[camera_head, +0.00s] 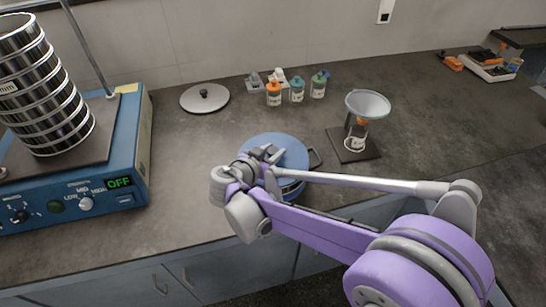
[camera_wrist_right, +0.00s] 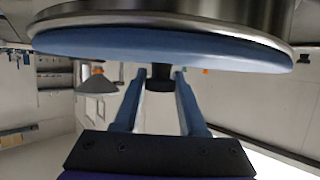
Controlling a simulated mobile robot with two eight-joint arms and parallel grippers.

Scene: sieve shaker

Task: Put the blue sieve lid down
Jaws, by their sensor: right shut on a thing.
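The blue sieve lid (camera_head: 280,145) is a round disc at the front middle of the bench, partly hidden by my right gripper (camera_head: 265,155). In the right wrist view the lid (camera_wrist_right: 160,48) has a dark knob (camera_wrist_right: 159,78) between the two fingers of my right gripper (camera_wrist_right: 158,85), which is shut on it. That view is upside down. A shiny metal sieve wall (camera_wrist_right: 170,15) lies directly against or just beyond the lid's far face; whether they touch is unclear. My left gripper is not in view.
A blue shaker (camera_head: 135,150) with a tall sieve stack (camera_head: 45,90) stands at left. A grey lid (camera_head: 204,98) lies behind. Small bottles (camera_head: 297,90) and a funnel stand (camera_head: 362,125) stand at back and right. The bench between grey lid and shaker is clear.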

